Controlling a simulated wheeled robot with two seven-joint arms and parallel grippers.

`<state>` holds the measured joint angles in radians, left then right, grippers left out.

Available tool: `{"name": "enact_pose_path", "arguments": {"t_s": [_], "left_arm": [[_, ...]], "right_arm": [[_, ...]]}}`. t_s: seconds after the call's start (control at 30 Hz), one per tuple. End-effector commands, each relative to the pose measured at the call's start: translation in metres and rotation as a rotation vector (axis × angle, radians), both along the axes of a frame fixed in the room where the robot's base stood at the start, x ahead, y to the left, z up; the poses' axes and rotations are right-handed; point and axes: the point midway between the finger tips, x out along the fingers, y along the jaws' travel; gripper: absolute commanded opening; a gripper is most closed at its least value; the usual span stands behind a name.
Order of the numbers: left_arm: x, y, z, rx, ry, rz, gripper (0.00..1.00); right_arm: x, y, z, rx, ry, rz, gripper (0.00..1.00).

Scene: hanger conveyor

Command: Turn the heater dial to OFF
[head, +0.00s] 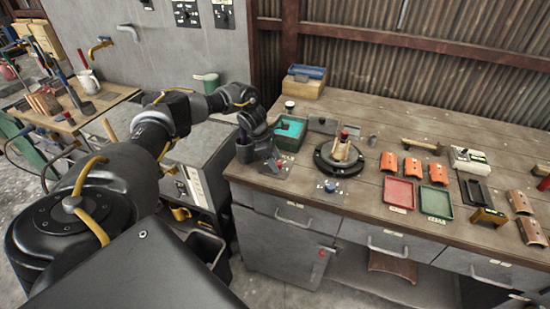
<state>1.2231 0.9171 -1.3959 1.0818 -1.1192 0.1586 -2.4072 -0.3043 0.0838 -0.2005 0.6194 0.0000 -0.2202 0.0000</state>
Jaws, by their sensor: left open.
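My left arm reaches in from the left, and my left gripper (262,148) is open, pointing down at the left end of the workbench. Just beyond its fingers is a small grey sloped box (276,168) with a red mark, partly hidden by the gripper. I cannot tell whether the fingers touch it. A blue round knob (330,186) sits on a small plate at the bench's front edge, right of the gripper and apart from it. I cannot tell which of these is the heater dial, and no setting is readable. My right gripper is out of view.
A black round stand (338,158) and a teal-lined tray (290,132) stand close to the gripper. Red (398,194) and green (435,202) trays and several orange curved pieces lie further right. Wall panels with dark knobs (186,13) are at the upper left.

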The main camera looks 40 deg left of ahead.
Motion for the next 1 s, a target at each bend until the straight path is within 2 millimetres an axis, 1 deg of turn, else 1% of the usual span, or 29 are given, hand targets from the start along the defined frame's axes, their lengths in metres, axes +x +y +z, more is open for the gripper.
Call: {"name": "enact_pose_path", "arguments": {"t_s": [0.23, 0.27, 0.5, 0.6, 0.83, 1.0], "left_arm": [[0.0005, -0.0007, -0.0012, 0.0, 0.0, -0.001, 0.53], [0.0004, -0.0006, -0.0011, 0.0, 0.0, -0.001, 0.52], [0.0005, -0.0007, -0.0007, -0.001, -0.001, -0.001, 0.21], [0.0005, -0.0007, -0.0006, -0.001, -0.001, -0.001, 0.09], [0.0002, -0.0011, -0.0003, -0.002, -0.001, 0.021, 0.09], [-0.0004, -0.0016, -0.0001, -0.001, -0.001, 0.091, 0.09]], "right_arm": [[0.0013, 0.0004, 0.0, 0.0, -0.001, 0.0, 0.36], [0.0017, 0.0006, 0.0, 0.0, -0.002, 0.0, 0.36], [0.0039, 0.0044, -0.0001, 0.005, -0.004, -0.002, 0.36], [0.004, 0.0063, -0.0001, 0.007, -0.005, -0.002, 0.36], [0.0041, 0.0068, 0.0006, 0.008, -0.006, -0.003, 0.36], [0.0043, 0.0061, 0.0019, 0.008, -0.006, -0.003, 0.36]]}}
